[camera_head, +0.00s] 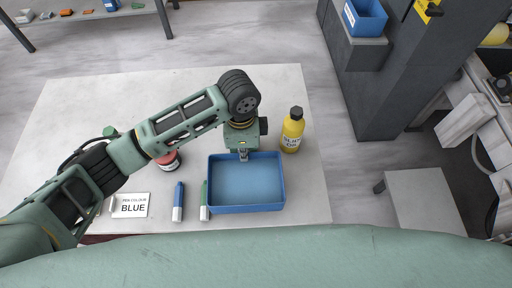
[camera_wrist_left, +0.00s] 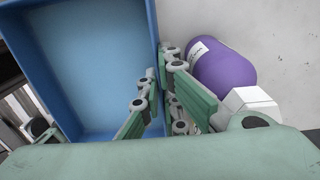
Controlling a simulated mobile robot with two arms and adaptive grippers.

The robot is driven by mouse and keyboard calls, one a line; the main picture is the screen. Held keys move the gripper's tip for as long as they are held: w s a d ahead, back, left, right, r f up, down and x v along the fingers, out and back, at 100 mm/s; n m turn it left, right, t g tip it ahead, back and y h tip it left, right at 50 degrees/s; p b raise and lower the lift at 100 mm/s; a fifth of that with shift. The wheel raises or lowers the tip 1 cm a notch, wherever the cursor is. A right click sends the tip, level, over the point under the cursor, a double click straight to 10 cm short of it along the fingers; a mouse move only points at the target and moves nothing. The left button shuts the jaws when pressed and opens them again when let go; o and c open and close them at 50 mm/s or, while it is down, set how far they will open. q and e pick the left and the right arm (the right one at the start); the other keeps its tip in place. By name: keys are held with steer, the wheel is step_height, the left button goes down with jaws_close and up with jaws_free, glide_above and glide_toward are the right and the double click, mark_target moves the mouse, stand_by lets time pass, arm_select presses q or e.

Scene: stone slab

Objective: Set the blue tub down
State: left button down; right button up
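The blue tub (camera_head: 247,209) is an open, empty rectangular box over the front right part of the stone slab (camera_head: 80,100). It looks level; I cannot tell whether its base touches the slab. My left gripper (camera_head: 243,156) reaches down to the tub's far wall. In the left wrist view the gripper (camera_wrist_left: 159,85) has one finger inside the tub (camera_wrist_left: 100,60) and one outside, closed on the wall between them. My right gripper is not in view.
A yellow bottle (camera_head: 292,132) stands just beyond the tub's far right corner. A purple bottle (camera_wrist_left: 222,65) is beside the gripper.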

arm_select(q)
steer(key=shift+f, duration=1.95)
steer(key=shift+f, duration=0.15)
steer(key=c, duration=2)
jaws_free()
steer(key=shift+a, duration=0.1)
step_height(320, 180, up, 12)
steer(key=shift+w+r+b, duration=0.1)
steer(key=shift+w+b, duration=0.05)
steer(key=shift+b, duration=0.2)
